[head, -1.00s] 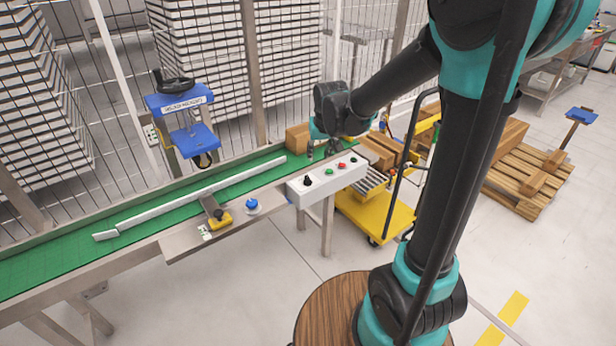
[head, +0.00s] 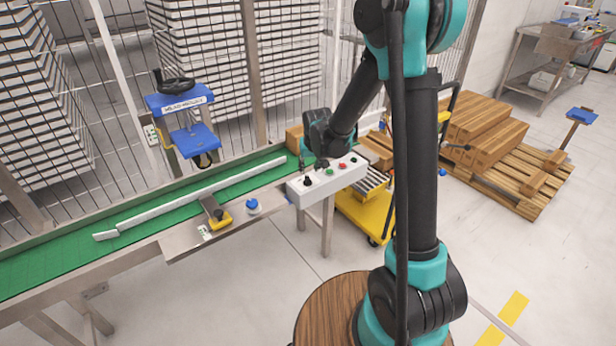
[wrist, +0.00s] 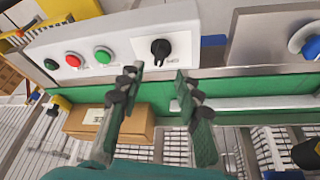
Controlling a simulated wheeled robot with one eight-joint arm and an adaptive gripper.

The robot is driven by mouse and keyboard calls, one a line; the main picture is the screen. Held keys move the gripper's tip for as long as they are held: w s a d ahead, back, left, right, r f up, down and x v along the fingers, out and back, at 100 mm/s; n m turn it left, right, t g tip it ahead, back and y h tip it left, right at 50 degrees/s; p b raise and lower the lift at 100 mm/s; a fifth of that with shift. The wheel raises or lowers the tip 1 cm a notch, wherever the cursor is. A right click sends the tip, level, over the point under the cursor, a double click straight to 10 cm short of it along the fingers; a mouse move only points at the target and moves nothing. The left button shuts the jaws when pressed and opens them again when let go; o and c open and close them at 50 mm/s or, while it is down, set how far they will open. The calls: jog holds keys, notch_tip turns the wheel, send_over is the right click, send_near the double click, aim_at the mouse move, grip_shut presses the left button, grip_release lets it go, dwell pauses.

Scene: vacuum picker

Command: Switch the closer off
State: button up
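A pale control box (head: 332,185) sits at the front edge of the conveyor. The knob (head: 307,181) is at the box's left end in the head view. My gripper (head: 314,165) hangs just behind the box, near that end. In the wrist view my gripper (wrist: 158,76) has its two fingers apart with nothing between them, and the knob lies just beyond the gap. The knob's label is too small to read.
A green conveyor belt (head: 50,258) with a long white rail runs behind the box. A blue button (head: 253,205) and a yellow-based clamp (head: 221,219) sit left of it. A cardboard box (wrist: 140,122) lies on the belt side. A blue-topped machine (head: 180,102) stands behind.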

aim_at(308, 178)
jog(key=shift+x, duration=3.3)
grip_shut()
